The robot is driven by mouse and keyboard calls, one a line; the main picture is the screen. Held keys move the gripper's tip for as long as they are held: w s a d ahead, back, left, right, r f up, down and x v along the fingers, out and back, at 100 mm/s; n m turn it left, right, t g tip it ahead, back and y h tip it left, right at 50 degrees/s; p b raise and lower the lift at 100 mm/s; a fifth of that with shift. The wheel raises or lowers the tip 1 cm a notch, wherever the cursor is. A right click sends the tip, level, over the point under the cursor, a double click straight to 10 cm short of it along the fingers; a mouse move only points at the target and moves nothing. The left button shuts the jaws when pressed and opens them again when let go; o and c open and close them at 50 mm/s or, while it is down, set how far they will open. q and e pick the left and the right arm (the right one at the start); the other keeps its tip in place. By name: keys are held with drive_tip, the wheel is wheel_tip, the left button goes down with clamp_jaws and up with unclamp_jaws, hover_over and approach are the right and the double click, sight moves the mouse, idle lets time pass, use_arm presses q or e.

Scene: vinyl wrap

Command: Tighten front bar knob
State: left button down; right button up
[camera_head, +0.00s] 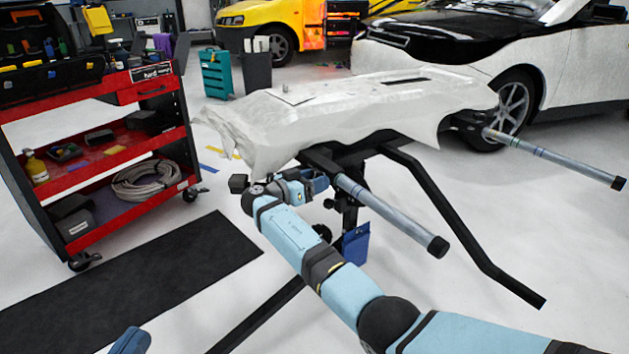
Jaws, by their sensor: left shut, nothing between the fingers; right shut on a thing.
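My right arm reaches in from the lower right. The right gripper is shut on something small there. The front bar knob cannot be made out; the gripper and wrist cover that spot. The stand (348,200) is black and carries a white panel under loose white wrap (350,108). My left gripper is not in view; only a blue part of my own shows at the bottom left edge.
A second grey bar (555,158) sticks out at the right. A bent black tube (440,205) runs down to the floor. A red tool cart (100,150) stands at the left, near a black mat (130,285). Cars stand behind. Floor at the lower right is clear.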

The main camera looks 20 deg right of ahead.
use_arm(q)
drive_tip(key=shift+a+f, duration=0.1)
idle(0.3)
use_arm(e)
drive_tip(key=o, duration=0.9)
use_arm(q)
drive_tip(key=shift+s+d+f+n+g+p, duration=0.3)
drive_tip(key=shift+s+d+n+g+p, duration=0.3)
drive_tip(key=shift+n+p, duration=0.7)
use_arm(e)
drive_tip(key=shift+v, duration=6.9)
use_arm(q)
drive_tip(key=shift+a+m, duration=0.15)
drive_tip(key=shift+m, duration=0.15)
